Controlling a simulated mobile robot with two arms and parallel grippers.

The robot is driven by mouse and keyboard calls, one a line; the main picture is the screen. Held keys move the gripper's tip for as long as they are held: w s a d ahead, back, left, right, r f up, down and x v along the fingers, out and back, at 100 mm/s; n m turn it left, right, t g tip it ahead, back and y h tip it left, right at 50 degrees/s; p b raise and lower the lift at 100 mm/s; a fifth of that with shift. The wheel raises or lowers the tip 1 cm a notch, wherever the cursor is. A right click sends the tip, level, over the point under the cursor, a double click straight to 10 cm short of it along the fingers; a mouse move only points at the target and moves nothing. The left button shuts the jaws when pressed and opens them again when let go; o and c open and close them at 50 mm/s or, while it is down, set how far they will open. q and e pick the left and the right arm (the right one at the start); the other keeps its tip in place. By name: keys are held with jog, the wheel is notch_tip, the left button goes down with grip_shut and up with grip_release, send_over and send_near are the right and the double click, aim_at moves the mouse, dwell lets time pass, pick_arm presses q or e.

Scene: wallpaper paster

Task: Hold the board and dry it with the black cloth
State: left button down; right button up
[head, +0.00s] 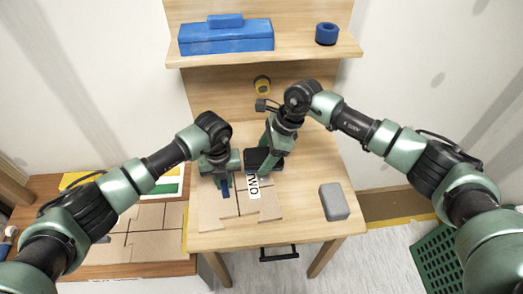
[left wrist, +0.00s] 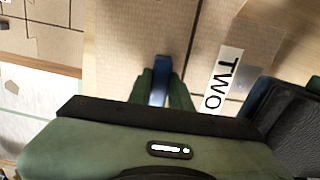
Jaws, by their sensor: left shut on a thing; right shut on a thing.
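The board (head: 212,213) is a tan panel with dark seam lines and a white label reading TWO (head: 253,186). It lies on the wooden table and fills much of the left wrist view (left wrist: 125,40). My left gripper (head: 224,184) is shut on a narrow upright blue piece (left wrist: 160,75) at the board; how the piece joins the board is unclear. My right gripper (head: 268,152) is shut on a black pad-like thing, apparently the black cloth (head: 256,161), over the board's upper right part. The dark thing also shows in the left wrist view (left wrist: 294,112), beside the label.
A grey block (head: 334,202) lies on the table's right side, with bare tabletop around it. A yellow-black round thing (head: 262,85) is near the back panel. A shelf above holds blue boxes (head: 226,38) and a blue roll (head: 327,33). A green crate (head: 455,265) stands lower right.

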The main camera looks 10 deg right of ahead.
jog(key=shift+n, duration=0.5)
jog(key=s, duration=0.5)
jog(key=shift+d+r, duration=0.25)
pick_arm(q)
jog(key=shift+f, duration=0.1)
pick_arm(e)
jog(key=shift+f, duration=3.25)
